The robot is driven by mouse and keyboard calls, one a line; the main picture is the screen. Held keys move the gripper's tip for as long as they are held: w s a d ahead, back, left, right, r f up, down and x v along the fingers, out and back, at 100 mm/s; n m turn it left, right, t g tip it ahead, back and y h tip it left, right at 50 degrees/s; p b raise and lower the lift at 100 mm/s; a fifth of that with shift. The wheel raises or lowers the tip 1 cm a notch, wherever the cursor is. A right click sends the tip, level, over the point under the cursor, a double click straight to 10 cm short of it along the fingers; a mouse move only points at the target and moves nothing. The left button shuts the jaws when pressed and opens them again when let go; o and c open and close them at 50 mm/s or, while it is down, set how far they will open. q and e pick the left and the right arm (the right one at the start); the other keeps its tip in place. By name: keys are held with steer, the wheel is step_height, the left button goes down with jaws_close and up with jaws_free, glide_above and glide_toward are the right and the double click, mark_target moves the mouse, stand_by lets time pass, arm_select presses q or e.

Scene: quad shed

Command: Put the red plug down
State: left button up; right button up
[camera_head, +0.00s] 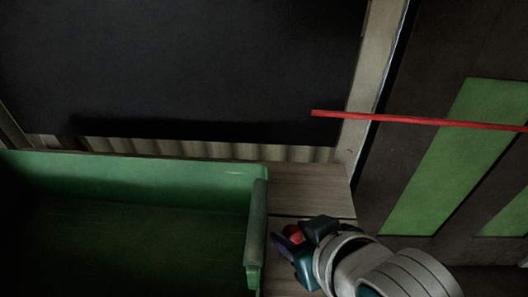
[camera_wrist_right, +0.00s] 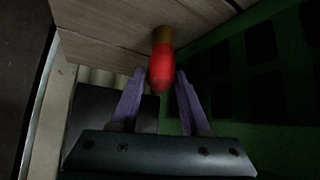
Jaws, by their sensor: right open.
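The red plug (camera_head: 293,234) shows as a small red shape between the fingers of my right gripper (camera_head: 287,243) in the head view, low and right of the middle. In the right wrist view the red plug (camera_wrist_right: 161,68) has a brown end that meets the wooden surface (camera_wrist_right: 105,30). The two purple fingers of my right gripper (camera_wrist_right: 160,76) stand apart on either side of it, with a narrow gap visible at least on the left. The gripper is open around the plug. My left gripper is not in view.
A green box-like tray or bench (camera_head: 150,172) lies left of my right gripper, its raised end post close by. Bare wooden planks (camera_head: 310,190) lie beyond the gripper. A red bar (camera_head: 420,121) crosses in front of a dark and green panel at right. A dark panel fills the back.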

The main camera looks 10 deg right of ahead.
steer(key=shift+w+a+f, duration=0.1)
steer(key=shift+w+f, duration=0.2)
steer(key=shift+f, duration=0.05)
steer(key=shift+c, duration=0.2)
jaws_close()
steer(key=shift+r, duration=0.15)
